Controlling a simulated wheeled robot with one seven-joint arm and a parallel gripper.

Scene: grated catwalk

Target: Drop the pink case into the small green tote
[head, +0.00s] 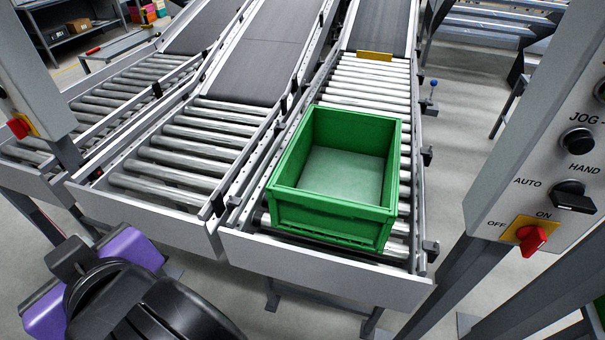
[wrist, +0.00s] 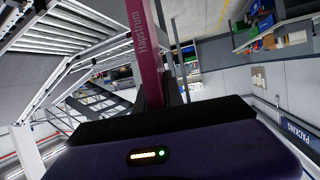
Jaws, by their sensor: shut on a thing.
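The small green tote (head: 325,218) sits upright on the rollers at the near end of the right conveyor lane in the head view. Its open top faces up and it looks empty, with a pale bottom. The pink case (wrist: 148,50) shows in the wrist view as a narrow magenta slab with white lettering. My gripper (wrist: 163,92) is shut on the case, which extends away from it. Much of the jaws is hidden behind the dark housing. In the head view my purple and black wrist is at the lower left, apart from the tote and left of it; the case cannot be seen there.
Empty roller lanes (head: 180,150) lie left of the tote, with grey belts (head: 265,50) behind. A yellow bar (head: 374,56) crosses the right lane behind the tote. A control panel (head: 545,150) on a post stands at the right. Another post with a red switch stands at the left.

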